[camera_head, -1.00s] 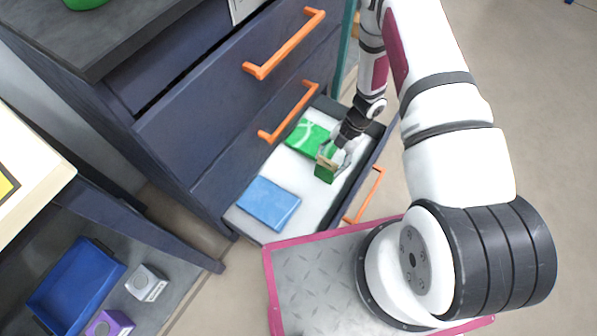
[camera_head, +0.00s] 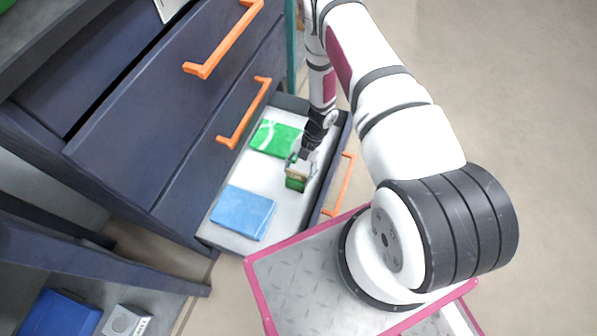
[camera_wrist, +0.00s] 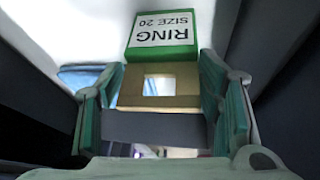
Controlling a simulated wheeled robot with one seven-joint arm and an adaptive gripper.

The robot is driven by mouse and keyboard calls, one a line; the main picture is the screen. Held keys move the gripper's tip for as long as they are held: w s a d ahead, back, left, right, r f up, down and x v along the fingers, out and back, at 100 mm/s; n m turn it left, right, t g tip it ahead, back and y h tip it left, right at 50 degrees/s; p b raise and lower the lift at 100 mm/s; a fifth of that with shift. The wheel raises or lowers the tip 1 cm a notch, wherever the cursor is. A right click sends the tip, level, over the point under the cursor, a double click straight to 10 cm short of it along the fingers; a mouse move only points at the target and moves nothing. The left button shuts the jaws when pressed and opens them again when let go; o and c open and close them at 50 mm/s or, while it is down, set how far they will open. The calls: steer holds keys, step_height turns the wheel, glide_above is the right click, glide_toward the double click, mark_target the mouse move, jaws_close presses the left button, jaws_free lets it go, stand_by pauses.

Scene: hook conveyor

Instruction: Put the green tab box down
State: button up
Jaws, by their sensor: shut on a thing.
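The green tab box (camera_head: 296,180) has a green body with a tan cardboard tab. In the wrist view the box (camera_wrist: 162,36) shows a white label reading "RING SIZE 20", upside down, and its tan tab (camera_wrist: 160,84) has a square window. My gripper (camera_head: 302,161) is shut on the tab, with a finger on each side of it in the wrist view (camera_wrist: 160,92). The box is inside the open bottom drawer (camera_head: 238,241), towards its right side. I cannot tell whether it touches the drawer floor.
A green and white flat packet (camera_head: 276,138) lies at the drawer's back, and a blue flat packet (camera_head: 243,212) at the front left. White floor shows between them. Closed drawers with orange handles (camera_head: 246,112) stand to the left.

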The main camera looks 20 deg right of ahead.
steer(key=shift+f, duration=0.15)
steer(key=o, duration=1.7)
steer(key=shift+r, duration=0.2)
